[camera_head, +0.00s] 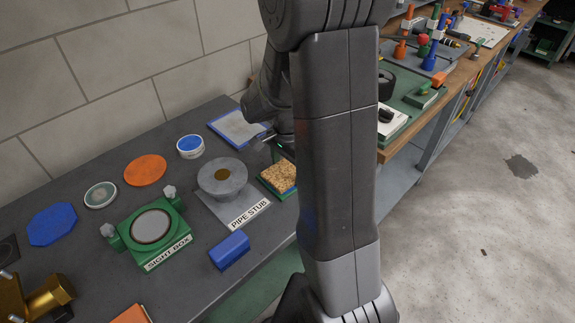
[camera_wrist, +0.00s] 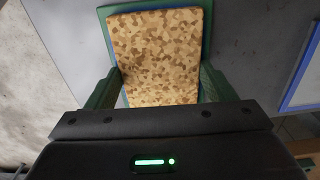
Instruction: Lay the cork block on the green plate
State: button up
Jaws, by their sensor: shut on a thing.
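The cork block (camera_head: 279,176) is a flat, speckled tan slab near the bench's front edge, just left of my arm in the head view. In the wrist view the cork block (camera_wrist: 155,45) lies between the two green fingers of my gripper (camera_wrist: 160,74), which is shut on it. A green plate (camera_wrist: 102,13) shows as a rim around the block's far end, with a thin blue band between them. In the head view its green edge (camera_head: 265,190) shows below the block. I cannot tell whether block and plate touch. My arm hides part of this spot.
A grey pipe stub (camera_head: 222,176) stands just left of the block. A blue block (camera_head: 230,250), a green sight box (camera_head: 152,231) and an orange disc (camera_head: 145,170) are farther left. A blue-rimmed tray (camera_head: 237,128) lies behind. A cluttered wooden bench (camera_head: 435,105) is at right.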

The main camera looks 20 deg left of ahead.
jog(key=o, duration=1)
notch_tip(320, 180, up, 14)
jog(key=shift+f+p, duration=0.15)
jog(key=shift+p, duration=0.2)
notch_tip(320, 180, down, 14)
jog(key=shift+r+b, duration=0.1)
jog(key=shift+b, duration=0.25)
jog(key=shift+r, duration=0.2)
jog(key=shift+r, duration=0.1)
